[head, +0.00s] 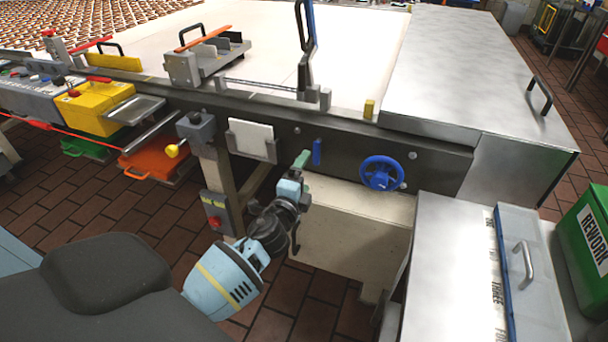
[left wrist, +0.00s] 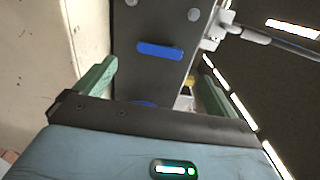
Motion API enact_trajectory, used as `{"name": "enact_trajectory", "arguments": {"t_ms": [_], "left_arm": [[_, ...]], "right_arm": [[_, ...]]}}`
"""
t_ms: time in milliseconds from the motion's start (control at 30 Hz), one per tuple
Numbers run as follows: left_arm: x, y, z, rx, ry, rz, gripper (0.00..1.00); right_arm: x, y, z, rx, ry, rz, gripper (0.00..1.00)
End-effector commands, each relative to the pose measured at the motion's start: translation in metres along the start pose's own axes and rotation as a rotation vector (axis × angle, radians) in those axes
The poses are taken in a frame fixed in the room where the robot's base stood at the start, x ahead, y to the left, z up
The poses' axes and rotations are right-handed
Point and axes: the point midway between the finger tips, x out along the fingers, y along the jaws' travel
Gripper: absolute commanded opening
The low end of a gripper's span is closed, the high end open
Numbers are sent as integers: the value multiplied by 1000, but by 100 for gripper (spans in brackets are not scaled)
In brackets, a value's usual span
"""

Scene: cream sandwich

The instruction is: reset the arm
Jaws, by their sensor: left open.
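My left arm comes in from the lower left in the head view. Its left gripper (head: 301,162) is in front of the machine's dark side rail (head: 340,142), close to a small upright blue handle (head: 317,152). In the left wrist view the two green fingers of the left gripper (left wrist: 158,66) stand wide apart with nothing held between them. The blue handle (left wrist: 160,51) shows beyond the gap; I cannot tell how far off it is. My right gripper is in neither view.
A blue handwheel (head: 381,173) sits on the rail to the right. A steel cabinet (head: 460,240) and a green REWORK bin (head: 585,235) stand at the lower right. A yellow box (head: 95,108) and an orange tray (head: 155,160) are at the left. Tiled floor (head: 275,330) shows below.

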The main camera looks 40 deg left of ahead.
Motion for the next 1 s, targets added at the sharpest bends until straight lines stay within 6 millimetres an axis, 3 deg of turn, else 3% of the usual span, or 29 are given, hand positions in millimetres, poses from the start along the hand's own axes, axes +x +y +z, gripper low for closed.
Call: {"name": "enact_trajectory", "arguments": {"t_ms": [333,467,567,800,1000], "left_arm": [[-1,1,0,-4,1,4,95],[-18,17,-4,-57,15,52,95],[-50,42,-8,-155,32,135,95],[-159,101,-21,-481,39,393,95],[-259,125,-30,-762,-15,596,95]], "right_arm": [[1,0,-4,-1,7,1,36],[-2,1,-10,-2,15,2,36],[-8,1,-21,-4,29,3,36],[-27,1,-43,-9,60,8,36],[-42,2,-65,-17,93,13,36]]}}
